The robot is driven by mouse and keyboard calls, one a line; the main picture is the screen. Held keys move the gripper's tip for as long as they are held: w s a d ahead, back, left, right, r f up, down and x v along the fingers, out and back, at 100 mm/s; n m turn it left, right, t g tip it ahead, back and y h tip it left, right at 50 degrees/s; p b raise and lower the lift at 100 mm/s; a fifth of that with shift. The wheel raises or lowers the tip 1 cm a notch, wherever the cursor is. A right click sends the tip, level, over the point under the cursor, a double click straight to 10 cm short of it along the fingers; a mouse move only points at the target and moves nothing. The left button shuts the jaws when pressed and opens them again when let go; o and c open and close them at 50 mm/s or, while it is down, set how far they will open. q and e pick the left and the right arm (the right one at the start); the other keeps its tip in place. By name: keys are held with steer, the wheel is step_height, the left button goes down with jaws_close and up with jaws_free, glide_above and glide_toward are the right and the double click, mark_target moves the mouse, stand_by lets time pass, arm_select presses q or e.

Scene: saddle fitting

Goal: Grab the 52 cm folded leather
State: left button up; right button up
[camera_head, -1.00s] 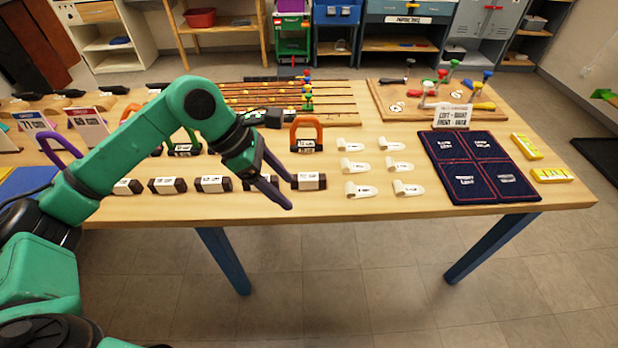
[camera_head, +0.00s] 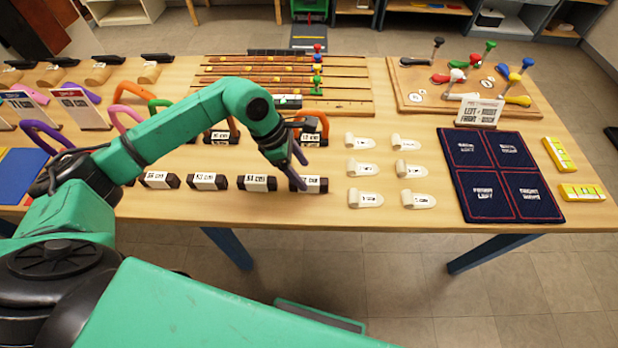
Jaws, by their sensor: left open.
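Several dark folded leather pieces with white size labels lie in a row along the front of the table. Their labels are too small to read surely, so I cannot tell which one is the 52 cm. The rightmost folded leather (camera_head: 316,185) is at my left gripper (camera_head: 299,170). The gripper is open, pointing down, with its fingers overlapping the left part of this piece in the picture. I cannot tell whether they touch it. Other folded leathers are the third (camera_head: 257,183), the second (camera_head: 208,181) and the left one (camera_head: 159,180). My right gripper is out of view.
White rolled tabs (camera_head: 364,199) lie just right of the row. A dark four-square mat (camera_head: 508,208) and yellow blocks (camera_head: 583,193) are farther right. Coloured arches (camera_head: 312,116) stand behind the row. A strip rack (camera_head: 345,88) and a peg board (camera_head: 410,82) are at the back.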

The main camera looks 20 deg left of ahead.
mark_target(309, 180)
arm_select(q)
steer(key=p+x, duration=0.2)
steer(key=x, duration=0.2)
steer(key=shift+w+f, duration=0.2)
steer(key=shift+f, duration=0.05)
steer(key=shift+d+f, duration=0.1)
steer(key=shift+f, duration=0.35)
jaws_close()
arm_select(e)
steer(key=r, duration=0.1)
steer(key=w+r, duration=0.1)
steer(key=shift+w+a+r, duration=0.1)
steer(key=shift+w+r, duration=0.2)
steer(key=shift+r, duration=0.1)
